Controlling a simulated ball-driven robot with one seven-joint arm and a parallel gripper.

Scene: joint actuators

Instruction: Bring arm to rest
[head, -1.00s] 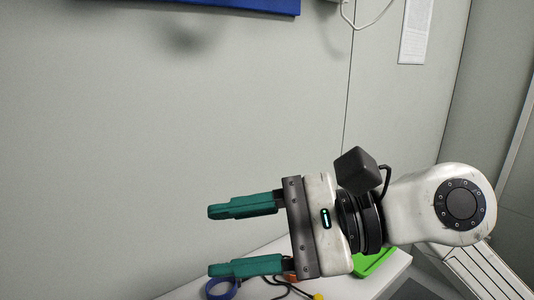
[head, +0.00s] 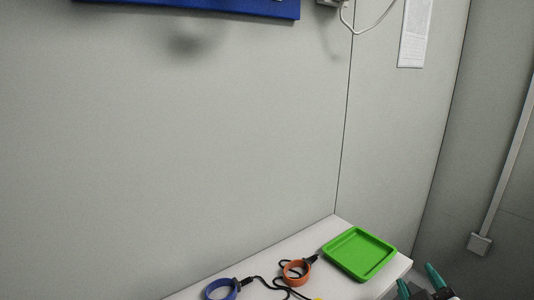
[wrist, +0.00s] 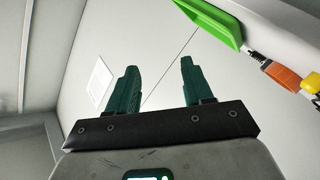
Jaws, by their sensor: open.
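My gripper (head: 419,284) shows at the bottom right edge of the head view, low beside the table's right end. Only its green fingers and part of its dark mount are visible there. In the wrist view my gripper (wrist: 156,88) has its two green fingers spread apart with nothing between them. The rest of my arm is out of the head view.
A white table (head: 334,283) holds a green tray (head: 358,254), an orange ring (head: 296,272) and a blue ring (head: 221,289) with black cables. The green tray also shows in the wrist view (wrist: 212,20). Grey walls stand behind.

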